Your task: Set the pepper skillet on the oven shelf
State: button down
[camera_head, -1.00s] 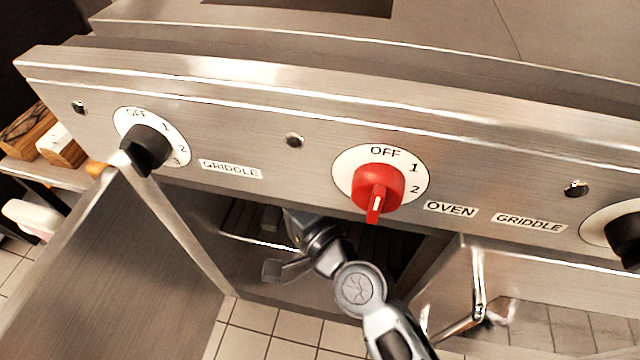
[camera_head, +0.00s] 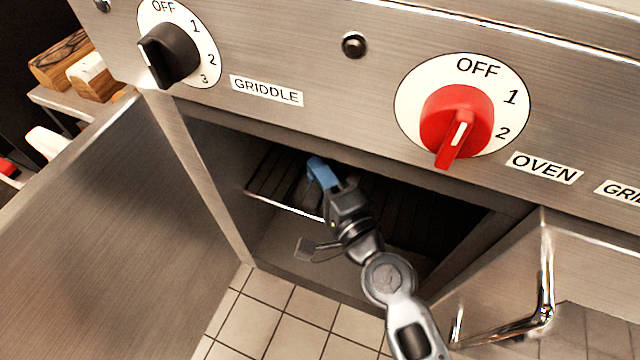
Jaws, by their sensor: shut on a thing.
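The oven is open below the control panel, and its wire oven shelf (camera_head: 275,180) shows inside the dark cavity. My gripper (camera_head: 333,190) is inside the opening at about shelf level, seen from behind and above. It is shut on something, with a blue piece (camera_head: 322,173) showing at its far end. I cannot tell if this blue piece is a handle or part of the gripper. The pan of the pepper skillet and any peppers cannot be made out, in the dark beyond my gripper. Whether the held thing touches the shelf cannot be seen.
The left oven door (camera_head: 90,220) and right door (camera_head: 500,280) with its metal handle stand open on either side of my arm. The red oven knob (camera_head: 457,120) and black griddle knob (camera_head: 168,55) stick out above the opening. Tiled floor lies below.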

jog(key=shift+f, duration=0.65)
jog(key=shift+b, duration=0.3)
jog(key=shift+f, duration=0.15)
jog(key=c, duration=1)
grip_release()
jog(key=shift+f, duration=0.1)
jog(key=shift+r, duration=0.2)
jog(key=b+v, duration=0.2)
jog(key=v, duration=1)
